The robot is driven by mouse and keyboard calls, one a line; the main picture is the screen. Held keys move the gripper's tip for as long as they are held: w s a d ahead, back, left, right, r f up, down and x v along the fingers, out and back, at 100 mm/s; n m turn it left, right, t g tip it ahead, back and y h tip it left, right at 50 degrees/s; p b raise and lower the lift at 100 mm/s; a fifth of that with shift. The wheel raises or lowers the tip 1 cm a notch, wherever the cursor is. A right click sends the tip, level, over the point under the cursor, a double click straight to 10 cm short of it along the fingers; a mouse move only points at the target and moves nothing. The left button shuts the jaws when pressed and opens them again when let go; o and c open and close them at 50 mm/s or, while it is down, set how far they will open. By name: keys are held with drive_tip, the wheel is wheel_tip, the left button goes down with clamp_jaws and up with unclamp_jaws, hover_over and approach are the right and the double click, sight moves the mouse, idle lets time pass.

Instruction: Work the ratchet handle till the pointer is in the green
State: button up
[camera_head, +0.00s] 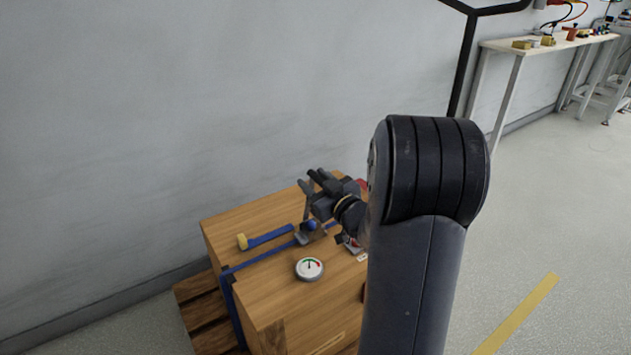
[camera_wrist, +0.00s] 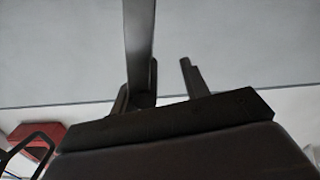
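A blue strap (camera_head: 263,257) runs over a wooden crate (camera_head: 285,290).
The crate stands on a wooden pallet (camera_head: 195,310) close to a grey wall (camera_head: 150,120). A workbench (camera_head: 550,42) with small items stands at the far right. A red object (camera_wrist: 38,138) shows at lower left in the wrist view.

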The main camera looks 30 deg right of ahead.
drive_tip(key=shift+s+f, duration=0.15)
drive_tip(key=shift+f, duration=0.2)
drive_tip(key=s+d+p, duration=0.1)
drive_tip(key=s+p, duration=0.1)
drive_tip(key=s, duration=0.8)
drive_tip(key=shift+s+d+r, duration=0.25)
drive_tip(key=shift+r, duration=0.05)
drive_tip(key=shift+w, duration=0.15)
